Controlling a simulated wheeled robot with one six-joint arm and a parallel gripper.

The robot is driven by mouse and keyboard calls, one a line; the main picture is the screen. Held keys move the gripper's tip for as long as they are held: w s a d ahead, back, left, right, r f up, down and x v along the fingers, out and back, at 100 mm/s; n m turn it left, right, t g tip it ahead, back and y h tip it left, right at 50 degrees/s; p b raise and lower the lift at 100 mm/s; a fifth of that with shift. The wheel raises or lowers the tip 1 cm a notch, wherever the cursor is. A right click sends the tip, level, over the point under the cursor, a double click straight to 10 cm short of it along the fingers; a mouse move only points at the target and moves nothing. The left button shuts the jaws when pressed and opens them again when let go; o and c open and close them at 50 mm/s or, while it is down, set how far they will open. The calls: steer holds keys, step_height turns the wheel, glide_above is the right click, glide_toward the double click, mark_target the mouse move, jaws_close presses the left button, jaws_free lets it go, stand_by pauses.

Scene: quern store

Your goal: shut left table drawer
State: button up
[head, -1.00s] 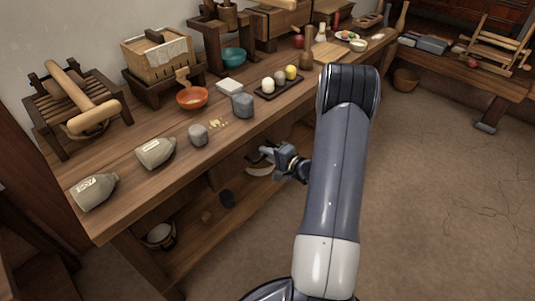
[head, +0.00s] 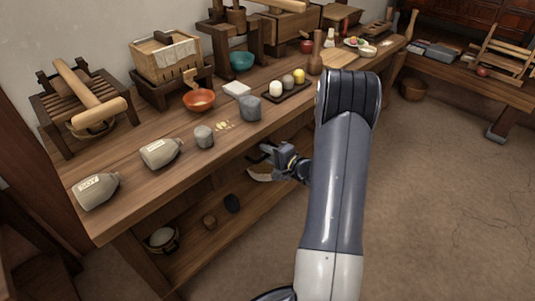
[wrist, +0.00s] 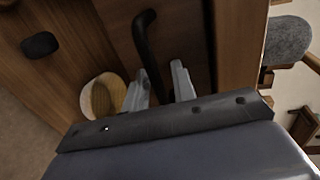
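The long wooden table (head: 150,195) runs diagonally across the head view. My gripper (head: 262,155) is at its front side, below the top edge, with my arm hiding part of the front. In the wrist view, a brown drawer front (wrist: 186,38) carries a dark curved handle (wrist: 147,45). The two pale fingers of my gripper (wrist: 160,88) stand apart, with the lower end of the handle between or just beyond them. I cannot tell whether they touch it. How far the drawer stands out is not clear.
A low shelf below holds a pot (head: 162,239) and small dark objects; a pale bowl (wrist: 103,97) shows near my gripper. Open floor (head: 440,220) lies to the right.

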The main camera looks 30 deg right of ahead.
steer(key=p+v, duration=0.1)
steer(key=v, duration=1)
steer(key=shift+w+a, duration=0.1)
steer(key=shift+w, duration=0.05)
steer(key=b+x, duration=0.1)
steer(key=x, duration=0.9)
steer(key=shift+w+a+f, duration=0.1)
steer(key=shift+w+f, duration=0.1)
steer(key=shift+w, duration=0.1)
steer(key=shift+s+d+r+p, duration=0.25)
steer(key=shift+s+p, duration=0.15)
steer(key=shift+p, duration=0.2)
steer(key=shift+s+d+f+p, duration=0.2)
steer(key=shift+s+p, duration=0.2)
steer(key=shift+s, duration=0.25)
